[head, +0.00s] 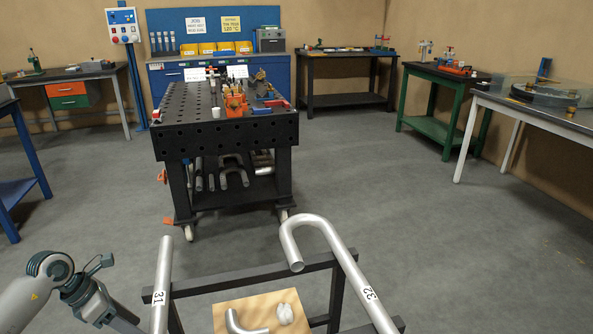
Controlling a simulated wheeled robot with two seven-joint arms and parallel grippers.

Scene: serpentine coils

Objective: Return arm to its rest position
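My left arm (50,280) comes in at the lower left, bent at a grey joint. Its dark wrist part (95,300) slopes down and right to the bottom edge, beside the straight pipe marked 31 (162,275). The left gripper's fingers are cut off below the picture, so whether it holds anything is hidden. My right arm and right gripper do not show.
A dark frame (250,277) in front carries pipe 31 and the hooked pipe marked 32 (345,262).

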